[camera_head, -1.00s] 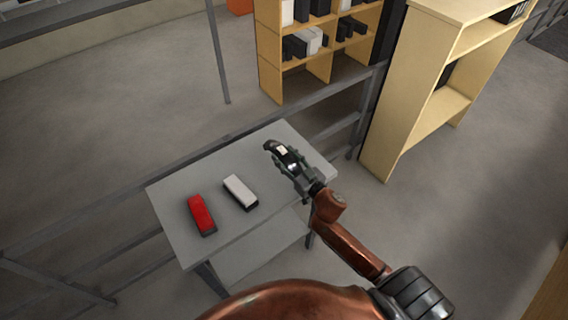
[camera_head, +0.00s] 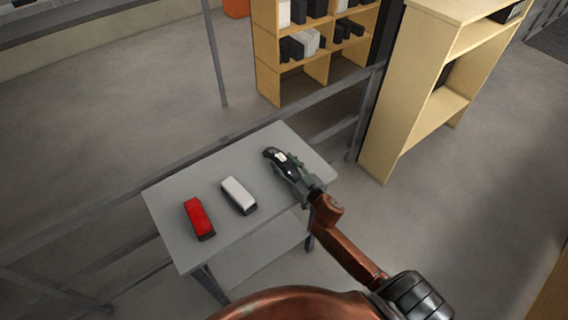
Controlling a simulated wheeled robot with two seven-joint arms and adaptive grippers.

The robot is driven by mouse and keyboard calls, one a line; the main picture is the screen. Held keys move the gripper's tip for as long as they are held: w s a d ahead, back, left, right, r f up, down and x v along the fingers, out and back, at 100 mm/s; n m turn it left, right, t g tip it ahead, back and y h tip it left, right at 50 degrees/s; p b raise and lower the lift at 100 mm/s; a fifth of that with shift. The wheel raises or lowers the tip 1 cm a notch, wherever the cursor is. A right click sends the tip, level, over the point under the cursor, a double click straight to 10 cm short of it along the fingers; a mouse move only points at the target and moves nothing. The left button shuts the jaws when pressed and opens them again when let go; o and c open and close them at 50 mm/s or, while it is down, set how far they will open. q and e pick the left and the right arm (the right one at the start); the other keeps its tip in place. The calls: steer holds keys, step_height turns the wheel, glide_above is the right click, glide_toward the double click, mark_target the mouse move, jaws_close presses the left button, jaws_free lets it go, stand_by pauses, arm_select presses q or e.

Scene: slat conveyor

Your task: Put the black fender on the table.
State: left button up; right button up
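A grey table (camera_head: 225,165) stands in the middle of the camera_head view. My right gripper (camera_head: 282,165) is low over the table's right part, at the end of the copper-coloured arm. A dark, elongated shape with a small white patch, seemingly the black fender (camera_head: 271,153), lies at the fingers and is partly covered by them. Whether the fingers grip it or only flank it cannot be told, nor whether it touches the tabletop. My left gripper is out of view.
A white fender (camera_head: 238,194) and a red fender (camera_head: 197,216) lie on the table left of the gripper. Grey rails run behind the table. Wooden shelves (camera_head: 268,60) with dark and white items stand behind, with another shelf (camera_head: 395,125) at the right.

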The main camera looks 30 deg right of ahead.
steer(key=o, duration=0.3)
steer(key=shift+r, duration=0.25)
steer(key=s, duration=0.8)
steer(key=s+p, duration=0.1)
steer(key=s, duration=0.3)
steer(key=shift+d+r, duration=0.2)
steer(key=shift+d, duration=0.15)
steer(key=shift+c, duration=0.3)
stand_by(0.4)
